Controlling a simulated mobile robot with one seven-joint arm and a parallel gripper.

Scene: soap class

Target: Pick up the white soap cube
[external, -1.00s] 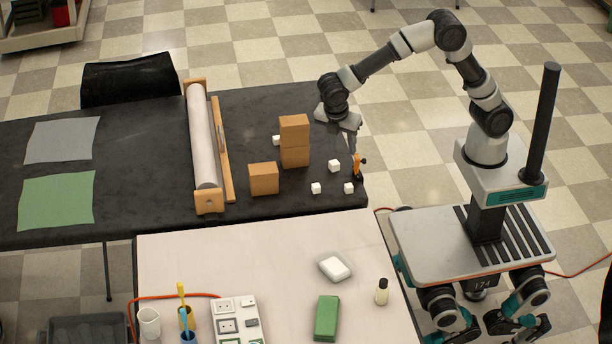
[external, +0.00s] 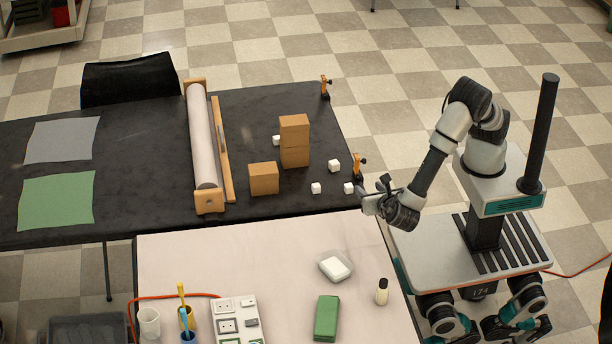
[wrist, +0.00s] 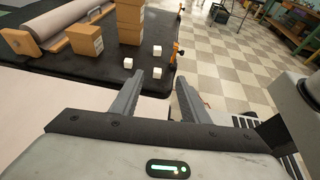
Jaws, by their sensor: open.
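Several small white soap cubes sit on the black table. One cube (external: 348,188) is near the front right corner, with another (external: 316,188) to its left, another (external: 334,165) behind and another (external: 276,140) farther back. The frames do not single out one cube. In the wrist view, three show: a near right cube (wrist: 159,73), a near left cube (wrist: 128,62) and a farther cube (wrist: 157,50). My gripper (external: 370,193) is at the table's right edge, just right of the nearest cube.
Stacked brown blocks (external: 294,141) and a single block (external: 263,179) stand behind and left of the cubes. An orange clamp (external: 359,164) is on the table's right edge. A white soap bar in a dish (external: 344,276) lies on the pale front table.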

